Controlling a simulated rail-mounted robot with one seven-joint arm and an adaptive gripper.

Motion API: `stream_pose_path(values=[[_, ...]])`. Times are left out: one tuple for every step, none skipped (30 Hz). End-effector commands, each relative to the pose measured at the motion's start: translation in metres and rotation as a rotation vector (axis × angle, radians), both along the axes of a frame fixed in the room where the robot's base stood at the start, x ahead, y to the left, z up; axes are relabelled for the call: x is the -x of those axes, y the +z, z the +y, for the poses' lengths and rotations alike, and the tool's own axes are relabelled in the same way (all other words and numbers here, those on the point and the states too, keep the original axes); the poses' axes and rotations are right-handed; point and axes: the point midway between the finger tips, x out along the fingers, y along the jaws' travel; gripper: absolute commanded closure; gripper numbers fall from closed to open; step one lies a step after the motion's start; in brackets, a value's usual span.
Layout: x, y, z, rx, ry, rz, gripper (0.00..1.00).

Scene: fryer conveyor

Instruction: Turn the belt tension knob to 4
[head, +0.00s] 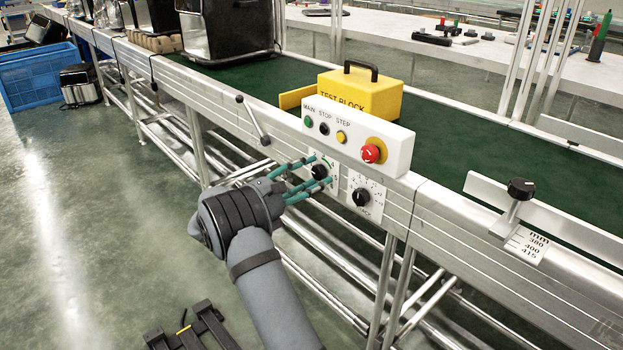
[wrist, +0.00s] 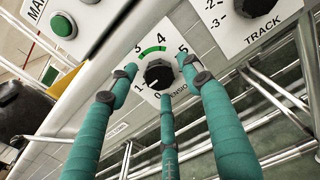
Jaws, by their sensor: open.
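The black belt tension knob (wrist: 158,74) is on a white dial plate on the conveyor's side. Its printed scale has a green arc (wrist: 153,50) near 3 and 4; the 2 is hidden by a finger. I cannot read the knob's pointer clearly. My gripper (wrist: 158,79) is open, with green fingers spread to the left, right and below the knob in the wrist view. Whether they touch it I cannot tell. In the head view the knob (head: 319,172) is partly covered by the fingers.
The black track knob (head: 361,197) is close to the right. Above is a white control box (head: 345,140) with buttons and a red emergency stop (head: 370,153). A lever (head: 254,120) sticks out on the left. A yellow test block (head: 362,94) stands on the green belt (head: 450,145).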

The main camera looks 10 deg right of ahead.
Motion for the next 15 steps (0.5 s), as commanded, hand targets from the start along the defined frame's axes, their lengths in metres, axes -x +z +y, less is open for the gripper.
stream_pose_path(values=[[0.0, 0.0003, -0.0002, 0.0, 0.0, 0.0, 0.51], [0.0, 0.0003, -0.0001, 0.0, 0.0, 0.0, 0.51], [0.0, 0.0003, -0.0002, 0.0, -0.001, 0.0, 0.51], [0.0001, 0.0003, -0.0002, 0.0, -0.001, 0.0, 0.51], [0.0001, 0.0002, -0.0002, 0.0, -0.001, 0.0, 0.53], [0.0001, 0.0002, -0.0002, 0.0, -0.001, 0.0, 0.55], [0.0002, 0.0002, -0.0001, 0.0, -0.001, 0.0, 0.57], [0.0002, 0.0002, -0.0001, 0.0, -0.001, -0.001, 0.58], [0.0002, 0.0002, -0.0001, 0.0, -0.001, -0.001, 0.61], [0.0002, 0.0001, -0.0001, 0.0, -0.001, 0.0, 0.63], [0.0002, 0.0001, 0.0, 0.0, -0.001, -0.001, 0.64], [0.0002, 0.0001, 0.0, 0.0, -0.001, 0.0, 0.67], [0.0002, 0.0001, 0.0, 0.0, -0.001, 0.0, 0.68], [0.0002, 0.0001, 0.0, 0.0, -0.001, -0.001, 0.7], [0.0003, 0.0, -0.0001, 0.0, -0.001, 0.0, 0.73]])
